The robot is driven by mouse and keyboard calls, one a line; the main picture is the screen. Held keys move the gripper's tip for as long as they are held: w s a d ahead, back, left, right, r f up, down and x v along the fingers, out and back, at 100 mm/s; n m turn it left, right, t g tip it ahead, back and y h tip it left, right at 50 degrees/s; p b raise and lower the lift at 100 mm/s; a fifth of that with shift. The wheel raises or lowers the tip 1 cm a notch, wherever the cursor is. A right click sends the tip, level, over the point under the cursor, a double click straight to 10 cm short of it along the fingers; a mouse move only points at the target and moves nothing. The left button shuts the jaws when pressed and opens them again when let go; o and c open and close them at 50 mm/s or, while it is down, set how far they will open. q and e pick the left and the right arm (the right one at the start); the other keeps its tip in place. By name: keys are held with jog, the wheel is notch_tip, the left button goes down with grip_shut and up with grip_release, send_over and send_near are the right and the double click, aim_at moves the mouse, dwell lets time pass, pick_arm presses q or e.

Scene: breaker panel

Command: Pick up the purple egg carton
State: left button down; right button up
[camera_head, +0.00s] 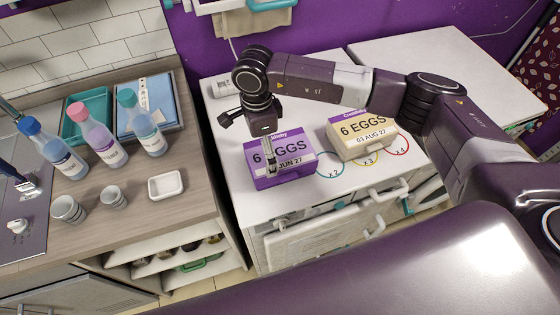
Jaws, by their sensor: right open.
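The purple egg carton (301,170) lies on the white counter, its label reading "6 EGGS" with a date ending "JUN 27". My right gripper (269,168) points down at the carton's left part, with its fingers in front of the label and covering some of the print. It is open. I cannot tell whether the fingers touch the carton. My left gripper does not show.
A yellow "6 EGGS" carton (362,135) sits close by on the right, near coloured rings marked on the white counter (240,205). Several bottles (105,148), cups and a small white dish (166,185) stand on the wooden counter at left.

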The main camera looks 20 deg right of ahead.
jog(key=shift+s+a+f+p, duration=0.15)
jog(key=shift+f+p, duration=0.45)
jog(key=shift+f, duration=0.2)
jog(key=f+p, duration=0.1)
jog(key=f, duration=0.2)
jog(key=shift+s+a+f+p, duration=0.1)
jog(key=shift+a+f+p, duration=0.1)
jog(key=shift+p, duration=0.2)
jog(key=shift+f, duration=0.5)
jog(key=c, duration=1)
